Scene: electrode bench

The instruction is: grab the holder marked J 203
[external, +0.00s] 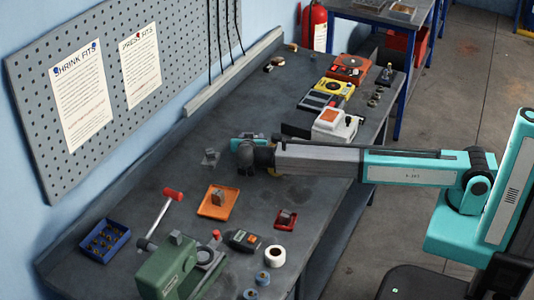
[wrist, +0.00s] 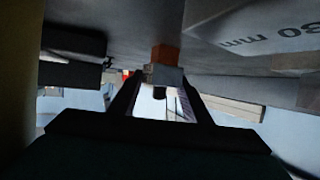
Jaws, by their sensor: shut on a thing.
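My gripper (external: 246,150) is at the end of my arm, low over the middle of the dark bench. In the wrist view its two dark fingers (wrist: 160,88) close on a small grey block with an orange part (wrist: 164,55), which I take to be a holder. No J 203 marking is readable. In the external view the wrist mostly hides what is held. A grey block (external: 210,157) stands just left of the gripper, apart from it. Another grey block (external: 218,197) sits on an orange tray (external: 208,212), and a reddish one (external: 286,217) on a red tray (external: 278,226).
A white device (external: 335,124) stands close behind my arm. A yellow device (external: 334,88) and a red one (external: 349,68) are farther back. A "30 mm" block (wrist: 255,25) is near the wrist camera.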

